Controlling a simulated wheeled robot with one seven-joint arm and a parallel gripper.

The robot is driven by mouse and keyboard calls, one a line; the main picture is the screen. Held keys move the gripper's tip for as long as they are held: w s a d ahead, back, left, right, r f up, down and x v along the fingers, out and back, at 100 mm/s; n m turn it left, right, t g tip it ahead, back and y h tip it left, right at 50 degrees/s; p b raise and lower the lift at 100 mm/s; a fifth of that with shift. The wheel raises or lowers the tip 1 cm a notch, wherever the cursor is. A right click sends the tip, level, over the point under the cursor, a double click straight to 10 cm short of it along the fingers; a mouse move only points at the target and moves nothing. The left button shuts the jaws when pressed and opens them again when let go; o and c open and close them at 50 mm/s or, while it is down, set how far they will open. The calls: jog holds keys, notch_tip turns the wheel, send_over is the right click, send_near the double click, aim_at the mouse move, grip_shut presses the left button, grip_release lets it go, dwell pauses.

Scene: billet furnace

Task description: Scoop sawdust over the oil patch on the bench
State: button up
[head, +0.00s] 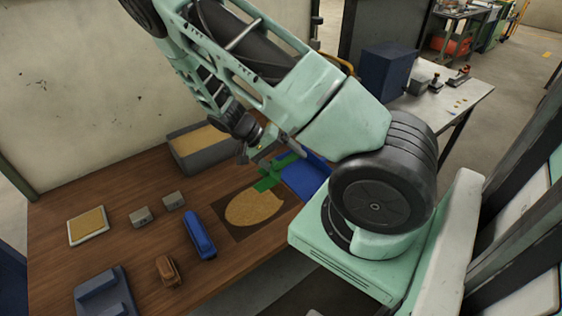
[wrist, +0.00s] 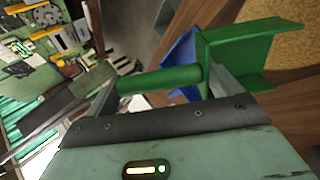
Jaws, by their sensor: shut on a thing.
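My gripper (head: 254,153) is shut on the handle of a green scoop (head: 272,176). In the wrist view the green handle (wrist: 160,79) lies between the fingers, and the scoop's pan (wrist: 245,48) extends to the right. The scoop is over the bench, just behind the oil patch (head: 226,228), a dark area. A tan oval of sawdust (head: 254,207) covers much of the patch, with dark showing around it. A grey bin (head: 212,158) of tan sawdust (head: 200,140) stands at the back. I cannot tell whether the scoop holds sawdust or touches the bench.
A blue object (head: 306,177) is beside the scoop, partly hidden by my arm. A blue block (head: 199,235), a brown brush-like thing (head: 168,270), two small grey blocks (head: 142,216) and a pale tray (head: 73,239) lie leftward. A blue-grey holder (head: 104,293) is in front.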

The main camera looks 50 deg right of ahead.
jog(key=shift+d, duration=0.2)
jog(key=shift+s+d, duration=0.2)
jog(key=shift+d, duration=0.4)
jog(key=shift+s+d, duration=0.2)
jog(key=shift+d, duration=0.4)
jog(key=shift+s+d+f+t+y+b, duration=0.45)
jog(key=shift+s+f+t+y+b, duration=0.1)
jog(key=shift+s+f+t, duration=0.25)
jog(key=shift+s, duration=0.15)
jog(key=shift+s+d+f+t+y+b, duration=0.4)
jog(key=shift+s+f+t+y+b, duration=0.15)
jog(key=shift+t+b, duration=0.3)
jog(key=shift+s+d+f+t+y+b, duration=0.4)
jog(key=shift+s+t+b, duration=0.3)
jog(key=shift+t, duration=0.25)
